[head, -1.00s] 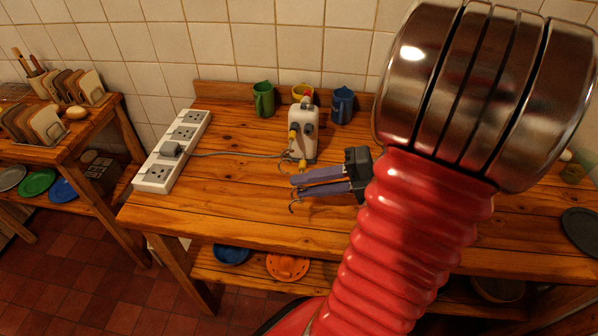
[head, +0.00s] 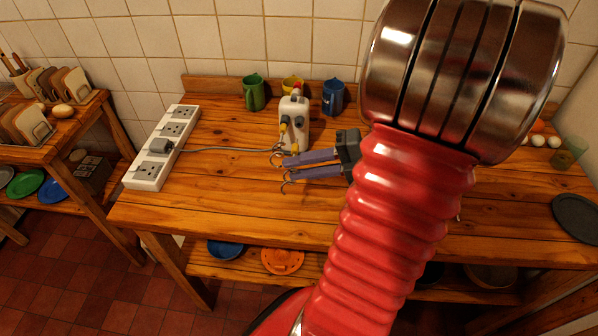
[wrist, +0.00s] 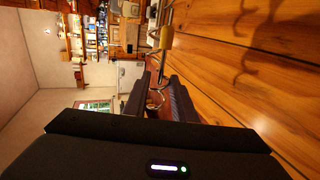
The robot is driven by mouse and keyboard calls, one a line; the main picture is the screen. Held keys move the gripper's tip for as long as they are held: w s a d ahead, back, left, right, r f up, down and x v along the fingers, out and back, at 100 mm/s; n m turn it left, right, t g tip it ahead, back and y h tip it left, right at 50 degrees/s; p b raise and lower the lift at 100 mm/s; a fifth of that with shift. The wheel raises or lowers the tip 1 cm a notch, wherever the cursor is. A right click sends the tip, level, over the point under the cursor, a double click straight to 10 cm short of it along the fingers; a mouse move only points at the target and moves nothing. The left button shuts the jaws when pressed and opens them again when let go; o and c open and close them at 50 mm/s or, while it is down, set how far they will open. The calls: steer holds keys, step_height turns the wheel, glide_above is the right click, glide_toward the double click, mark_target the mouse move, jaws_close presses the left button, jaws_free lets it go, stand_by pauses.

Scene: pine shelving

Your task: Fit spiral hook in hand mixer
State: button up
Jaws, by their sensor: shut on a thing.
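The hand mixer (head: 296,121), white with a red button and yellow at its front, stands upright towards the back of the pine table. My gripper (head: 284,168) is just in front of its lower end, bluish fingers pointing left. It is shut on a spiral hook, whose curved metal (head: 287,184) shows at the fingertips in the head view. In the wrist view bent metal (wrist: 155,98) shows between the fingers. A yellow collar on a metal shaft (wrist: 165,38) is beyond them; I cannot tell whether it belongs to the held hook. Gripper and mixer overlap, so contact is unclear.
A white power strip (head: 147,174) lies at the left, its grey cable (head: 220,150) running to the mixer. A dark plate (head: 577,217) lies far right. The table's front left is clear.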

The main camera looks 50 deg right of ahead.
mark_target(298, 147)
steer(key=shift+w+d, duration=0.6)
steer(key=shift+d, duration=0.2)
steer(key=shift+w+d, duration=0.6)
steer(key=shift+d, duration=0.15)
steer(key=shift+w+d, duration=0.95)
steer(key=shift+d, duration=0.15)
stand_by(1.5)
steer(key=o, duration=1.1)
steer(key=shift+d, duration=0.1)
steer(key=v, duration=1.3)
steer(key=shift+s+d, duration=0.2)
steer(key=shift+s, duration=0.1)
steer(key=shift+r, duration=0.1)
